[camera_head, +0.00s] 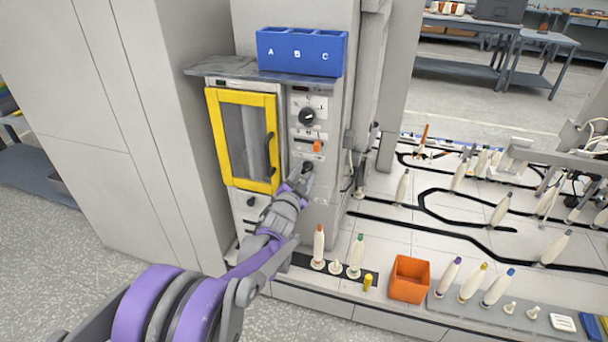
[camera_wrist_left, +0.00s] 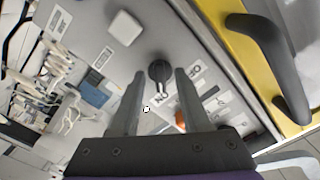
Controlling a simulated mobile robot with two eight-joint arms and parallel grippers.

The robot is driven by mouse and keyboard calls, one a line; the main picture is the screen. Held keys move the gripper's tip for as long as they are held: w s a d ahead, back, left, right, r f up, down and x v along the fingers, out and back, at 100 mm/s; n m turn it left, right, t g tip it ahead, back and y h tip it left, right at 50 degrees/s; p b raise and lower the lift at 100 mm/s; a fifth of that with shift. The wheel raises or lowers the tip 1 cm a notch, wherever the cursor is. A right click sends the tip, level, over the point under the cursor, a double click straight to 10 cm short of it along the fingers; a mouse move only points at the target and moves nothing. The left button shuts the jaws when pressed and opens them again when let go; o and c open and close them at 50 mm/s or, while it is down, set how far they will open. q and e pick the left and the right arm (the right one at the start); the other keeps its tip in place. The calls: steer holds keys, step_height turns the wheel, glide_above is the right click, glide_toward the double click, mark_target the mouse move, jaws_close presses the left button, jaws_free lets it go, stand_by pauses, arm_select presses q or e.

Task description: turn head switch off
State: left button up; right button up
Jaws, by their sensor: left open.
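A dark round switch (camera_wrist_left: 159,70) with a short pale-tipped lever sits on the grey machine panel. In the wrist view its lever points down toward a small label (camera_wrist_left: 164,97), and an "OFF" label (camera_wrist_left: 190,75) lies to its right. The same switch seems to show in the head view (camera_head: 308,166), low on the panel and partly hidden by my gripper. My left gripper (camera_head: 302,173) is at the panel. In the wrist view its open fingers (camera_wrist_left: 160,74) flank the switch with gaps on both sides. I cannot tell contact. My right gripper is not in view.
Above are an orange switch (camera_head: 317,147) and a dark dial (camera_head: 307,116). A yellow-framed door (camera_head: 213,130) with a dark handle (camera_head: 270,150) stands close left. A blue A-B-C bin (camera_head: 300,52) sits on top. Bobbins and an orange box (camera_head: 409,279) stand at lower right.

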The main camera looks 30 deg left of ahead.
arm_select(q)
jaws_close()
stand_by(0.5)
steer(key=n+p, duration=0.1)
steer(key=n, duration=0.2)
steer(key=shift+r, duration=0.1)
steer(key=n+p, duration=0.1)
steer(key=n, duration=0.3)
steer(key=shift+n, duration=0.3)
steer(key=n+p, duration=0.1)
steer(key=n, duration=0.3)
steer(key=shift+d+n+p, duration=0.1)
steer(key=shift+n+p, duration=0.35)
steer(key=shift+n, duration=1.65)
